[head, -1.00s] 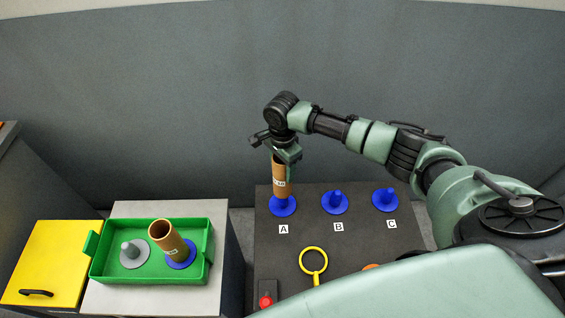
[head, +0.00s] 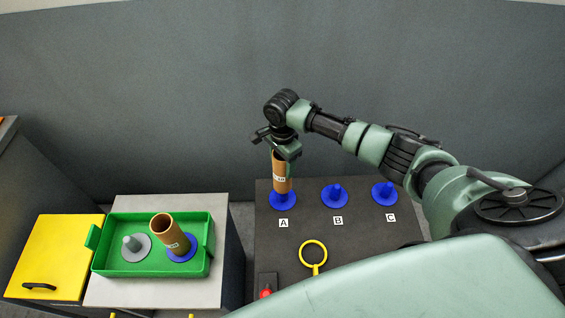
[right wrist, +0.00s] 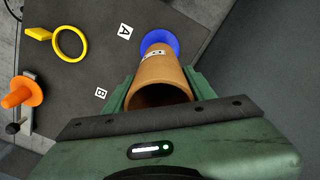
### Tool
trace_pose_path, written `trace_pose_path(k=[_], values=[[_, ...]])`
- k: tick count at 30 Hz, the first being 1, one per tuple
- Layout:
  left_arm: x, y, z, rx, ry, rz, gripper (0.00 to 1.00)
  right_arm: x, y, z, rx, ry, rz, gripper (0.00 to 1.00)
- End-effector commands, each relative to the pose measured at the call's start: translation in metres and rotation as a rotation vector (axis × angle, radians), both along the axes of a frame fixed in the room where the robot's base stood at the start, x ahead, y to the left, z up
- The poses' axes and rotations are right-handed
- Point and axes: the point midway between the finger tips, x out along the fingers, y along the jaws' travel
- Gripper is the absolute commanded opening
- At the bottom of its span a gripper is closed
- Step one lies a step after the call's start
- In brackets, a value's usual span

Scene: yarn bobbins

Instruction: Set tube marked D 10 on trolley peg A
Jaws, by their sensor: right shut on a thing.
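A brown cardboard tube (head: 281,172) with a small white label stands upright over the blue peg A (head: 283,201) on the dark trolley top. The label is too small to read in full. My right gripper (head: 286,151) is shut on the tube's upper end. The right wrist view shows the tube (right wrist: 162,74) between the jaws, with the blue disc of peg A (right wrist: 157,38) at its far end. The tube hides the post of peg A, and I cannot tell whether it rests fully on the disc. My left gripper is not in view.
Empty blue pegs B (head: 334,196) and C (head: 384,192) stand to the right of A. A yellow ring (head: 313,252) lies nearer. On the left, a green tray (head: 150,268) holds another tilted brown tube (head: 168,231) and an empty grey peg (head: 135,246).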

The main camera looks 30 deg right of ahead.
Motion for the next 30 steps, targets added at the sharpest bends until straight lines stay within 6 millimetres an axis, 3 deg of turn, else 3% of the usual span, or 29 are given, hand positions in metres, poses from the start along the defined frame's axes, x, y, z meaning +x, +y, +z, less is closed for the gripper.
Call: trace_pose_path(k=[5,30], values=[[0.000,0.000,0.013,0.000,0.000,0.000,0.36,0.000,0.001,0.003,0.001,0.000,0.000,0.15],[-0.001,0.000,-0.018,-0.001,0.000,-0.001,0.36,0.000,0.001,-0.061,0.001,0.000,0.001,0.15]])
